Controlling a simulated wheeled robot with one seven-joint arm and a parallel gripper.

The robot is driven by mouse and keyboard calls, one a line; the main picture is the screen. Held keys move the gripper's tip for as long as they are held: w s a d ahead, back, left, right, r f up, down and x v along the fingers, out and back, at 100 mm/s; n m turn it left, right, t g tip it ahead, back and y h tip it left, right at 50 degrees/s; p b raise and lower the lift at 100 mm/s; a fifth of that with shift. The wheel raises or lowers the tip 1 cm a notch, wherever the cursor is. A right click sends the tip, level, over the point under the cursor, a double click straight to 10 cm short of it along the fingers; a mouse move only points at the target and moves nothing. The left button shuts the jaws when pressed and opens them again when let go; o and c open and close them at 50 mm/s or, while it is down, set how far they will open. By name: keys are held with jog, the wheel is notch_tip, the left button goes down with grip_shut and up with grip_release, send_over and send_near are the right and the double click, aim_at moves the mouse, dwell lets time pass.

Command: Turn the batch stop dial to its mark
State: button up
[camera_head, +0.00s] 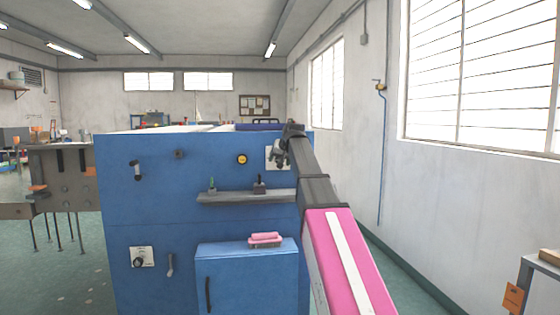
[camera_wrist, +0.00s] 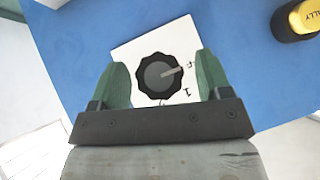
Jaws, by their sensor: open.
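A black scalloped dial (camera_wrist: 156,88) sits on a white plate (camera_wrist: 132,49) on the blue panel. Its pale pointer line aims right and slightly up in the wrist view, close to a partly hidden printed mark; a "1" is printed lower right. My gripper (camera_wrist: 162,80) is open, its two green fingers on either side of the dial with gaps showing. In the head view my gripper (camera_head: 281,151) is at the upper right of the blue cabinet and covers most of this plate (camera_head: 270,153). A second dial (camera_head: 139,262) is on a white plate at lower left. No label naming either dial is readable.
A yellow button (camera_head: 242,159), lettered "ALLY" in the wrist view (camera_wrist: 302,17), is left of the dial in the head view. Below are a grey shelf (camera_head: 230,198) with small items, and a blue box (camera_head: 225,256) with a pink block (camera_head: 265,238). A wall stands right.

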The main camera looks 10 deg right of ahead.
jog(key=c, duration=0.9)
jog(key=shift+y, duration=0.3)
jog(key=m+y, duration=0.2)
jog(key=y, duration=0.1)
jog(key=shift+d+f+t, duration=0.1)
jog(key=shift+d+t, duration=0.05)
jog(key=shift+t, duration=0.25)
jog(key=m+t+y, duration=0.1)
jog(key=m+y, duration=0.2)
jog(key=y, duration=0.1)
jog(key=shift+m+y, duration=0.3)
jog(key=shift+y, duration=0.1)
jog(key=shift+t, duration=0.3)
